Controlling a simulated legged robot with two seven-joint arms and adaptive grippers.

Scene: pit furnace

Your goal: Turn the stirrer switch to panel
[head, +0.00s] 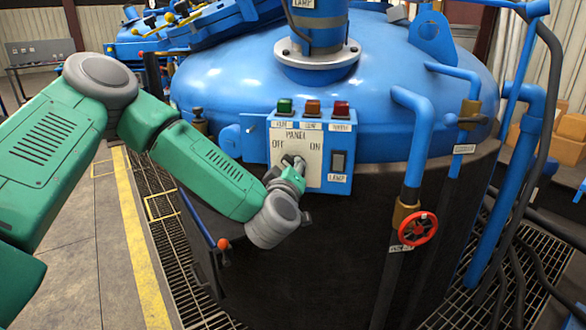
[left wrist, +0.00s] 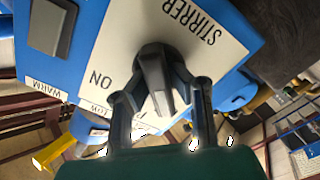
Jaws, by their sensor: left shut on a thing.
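The stirrer switch (left wrist: 158,78) is a dark rotary knob on a white plate (head: 284,148) marked PANEL, OFF and ON. In the left wrist view, STIRRER is printed above it and ON to its left. Its raised handle runs down the picture, its lower end toward partly hidden lettering that starts with P. My left gripper (head: 294,166) is at the knob, and in the left wrist view its two dark fingers (left wrist: 162,98) stand on either side of the handle, shut on it. The fingers and wrist hide part of the plate. My right gripper is not in view.
The blue switch box (head: 257,147) carries green, orange and red lamps (head: 313,107) and a dark rocker switch (head: 338,161). It sits on a large blue-domed vessel (head: 215,85). Blue pipes and a red valve wheel (head: 417,228) stand to the right. Open floor (head: 75,230) lies left.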

